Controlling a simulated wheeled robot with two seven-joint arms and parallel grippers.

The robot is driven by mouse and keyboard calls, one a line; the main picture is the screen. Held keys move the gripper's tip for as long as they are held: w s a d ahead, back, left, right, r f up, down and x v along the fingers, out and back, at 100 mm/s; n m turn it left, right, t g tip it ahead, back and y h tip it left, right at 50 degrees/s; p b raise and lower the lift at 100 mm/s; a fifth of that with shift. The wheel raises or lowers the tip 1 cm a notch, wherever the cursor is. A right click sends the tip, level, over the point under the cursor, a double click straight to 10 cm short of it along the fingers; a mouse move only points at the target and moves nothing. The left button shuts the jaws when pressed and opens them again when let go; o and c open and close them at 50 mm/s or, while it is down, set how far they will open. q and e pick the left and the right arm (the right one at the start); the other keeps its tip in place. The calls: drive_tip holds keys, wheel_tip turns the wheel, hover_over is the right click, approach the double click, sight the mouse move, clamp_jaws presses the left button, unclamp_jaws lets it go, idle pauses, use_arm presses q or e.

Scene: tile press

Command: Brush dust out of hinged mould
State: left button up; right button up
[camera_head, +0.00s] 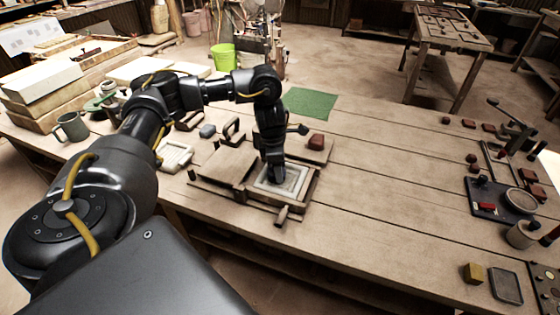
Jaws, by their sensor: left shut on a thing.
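The hinged mould (312,187) lies open on the workbench in the middle of the view. Its flat wooden leaf (222,166) is folded out to the left, and its framed half with a pale grey inside is on the right. A short wooden handle (281,215) sticks out at the front. My left gripper (275,174) points down over the framed half, shut on a small dark thing, probably the brush. The gripper mostly hides it, and I cannot tell whether it touches the mould floor. My right gripper is not in view.
A reddish block (316,142) sits just behind the mould, and a green mat (310,103) lies farther back. A pale slotted tray (175,156) and a grey mug (71,127) are to the left. The bench right of the mould is clear up to a dark tool tray (484,209).

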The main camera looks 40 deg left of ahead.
use_arm(q)
drive_tip(key=shift+s+d+p, duration=0.3)
drive_tip(key=shift+s+p, duration=0.1)
drive_tip(key=shift+s, duration=0.3)
drive_tip(key=shift+w+d, duration=0.35)
drive_tip(key=shift+d, duration=0.4)
drive_tip(key=shift+d, duration=0.1)
drive_tip(key=shift+w+d+f+p, duration=0.15)
drive_tip(key=shift+d+p, duration=0.15)
drive_tip(key=shift+d, duration=0.3)
